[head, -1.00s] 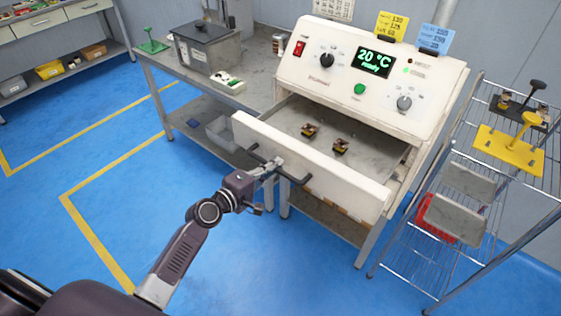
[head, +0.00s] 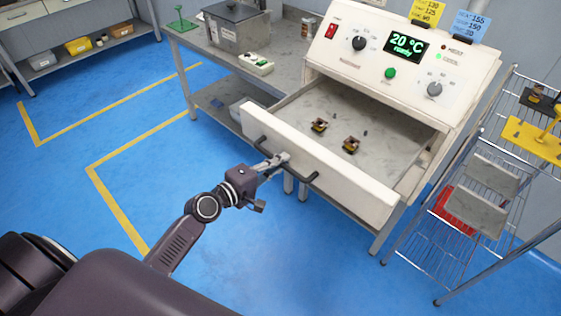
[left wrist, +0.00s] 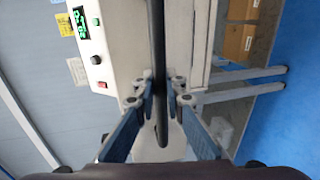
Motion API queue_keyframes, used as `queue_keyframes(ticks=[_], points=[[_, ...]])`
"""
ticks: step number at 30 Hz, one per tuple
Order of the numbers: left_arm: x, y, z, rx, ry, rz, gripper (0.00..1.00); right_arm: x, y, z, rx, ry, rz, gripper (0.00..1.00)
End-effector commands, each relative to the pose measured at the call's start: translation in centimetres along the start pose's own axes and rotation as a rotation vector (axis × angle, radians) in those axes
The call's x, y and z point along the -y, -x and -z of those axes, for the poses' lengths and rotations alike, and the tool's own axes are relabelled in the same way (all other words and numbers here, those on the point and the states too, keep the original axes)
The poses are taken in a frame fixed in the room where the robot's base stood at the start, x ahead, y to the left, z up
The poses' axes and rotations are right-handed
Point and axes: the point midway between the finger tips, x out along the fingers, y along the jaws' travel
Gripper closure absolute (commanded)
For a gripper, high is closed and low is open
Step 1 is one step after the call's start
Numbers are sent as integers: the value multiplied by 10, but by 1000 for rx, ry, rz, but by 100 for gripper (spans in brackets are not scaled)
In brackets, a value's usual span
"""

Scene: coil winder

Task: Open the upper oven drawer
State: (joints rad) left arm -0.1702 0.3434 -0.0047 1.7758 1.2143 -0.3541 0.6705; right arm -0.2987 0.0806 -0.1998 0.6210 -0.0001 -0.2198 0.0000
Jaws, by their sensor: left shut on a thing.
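The upper oven drawer (head: 325,172) is pulled well out of the white oven (head: 405,55). Its flat grey floor shows, with two small brown-and-black parts (head: 351,145) lying on it. A dark bar handle (head: 314,178) runs along the drawer's white front. My left gripper (head: 280,160) is shut on the handle. In the left wrist view the handle (left wrist: 157,60) runs between the two fingers. My right gripper is not in view.
A wire rack (head: 470,200) with grey plates and a yellow fixture (head: 535,140) stands right of the oven. A grey bench (head: 285,70) with a metal box (head: 237,32) is at left. Blue floor in front is clear.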

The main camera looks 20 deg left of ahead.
Motion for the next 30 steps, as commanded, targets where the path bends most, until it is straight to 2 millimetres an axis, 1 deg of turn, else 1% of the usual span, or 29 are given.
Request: queue_keyframes(ticks=[1, 2, 6, 14, 17, 20, 23, 30], points=[[1, 0, 0, 1, 0, 2, 100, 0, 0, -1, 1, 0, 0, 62], [1, 0, 0, 1, 0, 2, 87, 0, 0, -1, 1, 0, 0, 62], [1, 0, 0, 0, 0, 1, 71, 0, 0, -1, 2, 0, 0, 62], [0, 0, 0, 0, 0, 0, 71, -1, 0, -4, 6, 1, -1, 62], [0, 4, 0, 0, -1, 0, 71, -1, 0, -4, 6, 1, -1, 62], [2, 15, 0, 0, -2, 3, 71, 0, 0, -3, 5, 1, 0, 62], [2, 32, 0, 1, -2, 4, 71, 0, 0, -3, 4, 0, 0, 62], [2, 80, 0, 1, -2, 6, 71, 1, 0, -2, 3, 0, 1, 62]])
